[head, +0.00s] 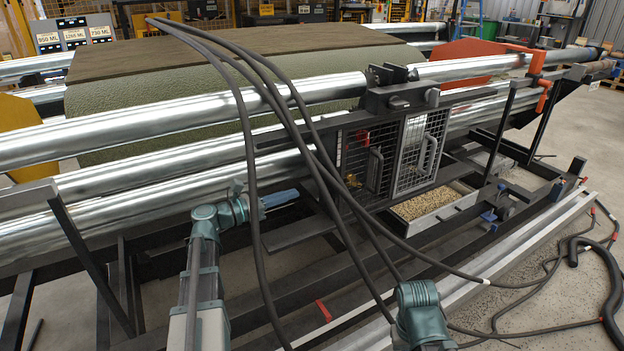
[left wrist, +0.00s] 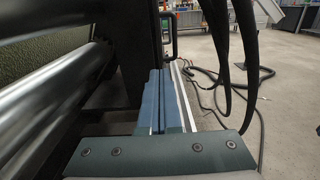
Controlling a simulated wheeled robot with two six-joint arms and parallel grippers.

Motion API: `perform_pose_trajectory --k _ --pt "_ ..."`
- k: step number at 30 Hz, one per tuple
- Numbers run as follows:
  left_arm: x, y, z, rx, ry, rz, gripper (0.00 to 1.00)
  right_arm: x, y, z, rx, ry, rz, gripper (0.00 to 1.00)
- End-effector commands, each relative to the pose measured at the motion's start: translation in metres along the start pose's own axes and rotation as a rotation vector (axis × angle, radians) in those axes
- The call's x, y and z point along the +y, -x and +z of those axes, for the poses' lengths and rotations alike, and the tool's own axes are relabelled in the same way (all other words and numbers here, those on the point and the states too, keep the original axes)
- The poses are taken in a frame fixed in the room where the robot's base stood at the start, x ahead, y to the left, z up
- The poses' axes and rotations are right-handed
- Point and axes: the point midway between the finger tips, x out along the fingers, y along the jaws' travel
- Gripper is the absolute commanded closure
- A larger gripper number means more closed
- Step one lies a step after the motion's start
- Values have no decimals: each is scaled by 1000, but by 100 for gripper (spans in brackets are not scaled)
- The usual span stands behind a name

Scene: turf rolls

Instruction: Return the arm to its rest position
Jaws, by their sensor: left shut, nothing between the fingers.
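My left arm comes up from the lower left in the head view. My left gripper (head: 280,198) is blue, points to the right and is shut and empty, in front of the lower steel roller (head: 130,190). In the left wrist view its two blue fingers (left wrist: 166,98) lie side by side, closed, with nothing between them. A teal joint of my right arm shows at the bottom of the head view; its gripper is out of sight.
Black hoses (head: 262,100) hang across the machine close to my left gripper. A mesh guard door (head: 420,150) and a tray of pellets (head: 425,203) are to the right. A roll of turf (head: 210,95) lies behind the rollers. Loose cables (head: 545,320) lie on the floor.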

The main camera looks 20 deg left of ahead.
Motion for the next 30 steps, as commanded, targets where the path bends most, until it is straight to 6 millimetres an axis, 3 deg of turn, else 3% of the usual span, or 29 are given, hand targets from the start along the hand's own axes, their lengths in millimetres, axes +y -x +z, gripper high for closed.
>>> perform_pose_trajectory --k 5,8,12,16,18,22,25,30 --pt "-7 -5 -4 16 -21 -15 100 0 0 0 0 0 0 100" --pt "-33 -24 -19 84 -110 -78 100 0 0 0 0 0 0 100" --pt "-106 -62 -64 253 -381 -280 100 0 0 0 0 0 0 100" --pt "-185 -81 -116 407 -719 -562 100 0 0 0 0 0 0 100" --pt "-226 -81 -143 469 -915 -745 100 0 0 0 0 0 0 100" --pt "-284 -65 -183 536 -1263 -1104 100 0 0 0 0 0 0 100" --pt "-311 -48 -202 549 -1483 -1361 100 0 0 0 0 0 0 100" --pt "-334 -22 -217 532 -1742 -1721 100 0 0 0 0 0 0 100"
